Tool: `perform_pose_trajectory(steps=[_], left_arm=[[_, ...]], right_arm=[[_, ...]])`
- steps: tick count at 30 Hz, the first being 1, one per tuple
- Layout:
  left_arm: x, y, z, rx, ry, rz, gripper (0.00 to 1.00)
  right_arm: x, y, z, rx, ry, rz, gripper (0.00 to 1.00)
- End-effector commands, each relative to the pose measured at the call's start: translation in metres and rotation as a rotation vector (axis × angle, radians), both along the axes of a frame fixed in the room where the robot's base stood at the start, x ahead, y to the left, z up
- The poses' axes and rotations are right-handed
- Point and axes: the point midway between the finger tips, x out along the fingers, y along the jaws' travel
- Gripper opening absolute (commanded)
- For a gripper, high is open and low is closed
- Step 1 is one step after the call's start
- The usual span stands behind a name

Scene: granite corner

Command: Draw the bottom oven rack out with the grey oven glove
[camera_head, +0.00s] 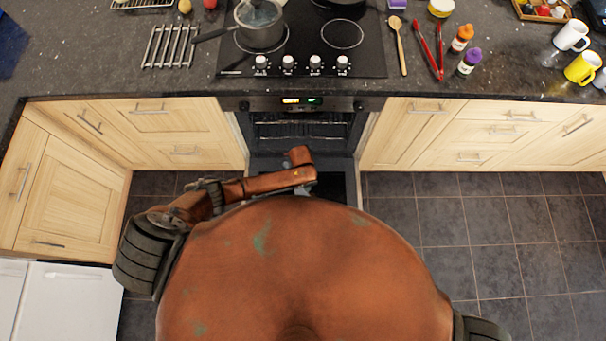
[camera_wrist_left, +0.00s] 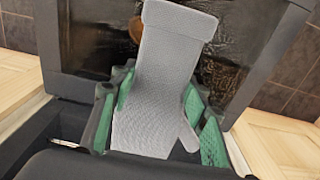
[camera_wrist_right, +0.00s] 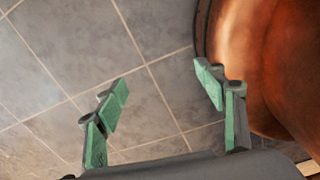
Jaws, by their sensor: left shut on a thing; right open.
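The grey oven glove (camera_wrist_left: 172,55) is in my left gripper (camera_wrist_left: 155,92), with green finger pads on either side of it in the left wrist view. In the head view the oven (camera_head: 350,105) is open under the hob, its door (camera_head: 345,185) lowered. Racks (camera_head: 300,127) show inside; I cannot tell which is the bottom one. My left arm crosses in front of the oven and its gripper is hidden there. The glossy oven door (camera_wrist_left: 225,65) lies behind the glove in the left wrist view. My right gripper (camera_wrist_right: 163,88) is open and empty above the floor.
Wooden cabinets (camera_head: 440,130) flank the oven. The counter above holds a pot (camera_head: 260,25) on the hob, a metal trivet (camera_head: 172,46), a wooden spoon (camera_head: 399,45), red tongs (camera_head: 428,48) and mugs (camera_head: 582,68). The tiled floor (camera_head: 510,240) on the right is clear.

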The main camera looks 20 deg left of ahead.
Motion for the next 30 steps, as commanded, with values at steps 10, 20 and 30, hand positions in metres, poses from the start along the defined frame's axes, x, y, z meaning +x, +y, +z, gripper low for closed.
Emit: perform_pose_trajectory(steps=[10,20,30], left_arm=[[0.039,0.010,-0.011,0.000,0.000,-0.002,0.13],[0.075,0.019,-0.017,0.000,0.000,-0.004,0.13],[0.112,0.030,-0.024,0.001,0.000,-0.003,0.13]], right_arm=[[0.010,0.002,-0.038,0.003,-0.008,0.005,0.64],[-0.008,0.002,-0.070,0.003,0.021,0.005,0.64],[-0.029,0.001,-0.104,0.002,0.055,0.004,0.64]])
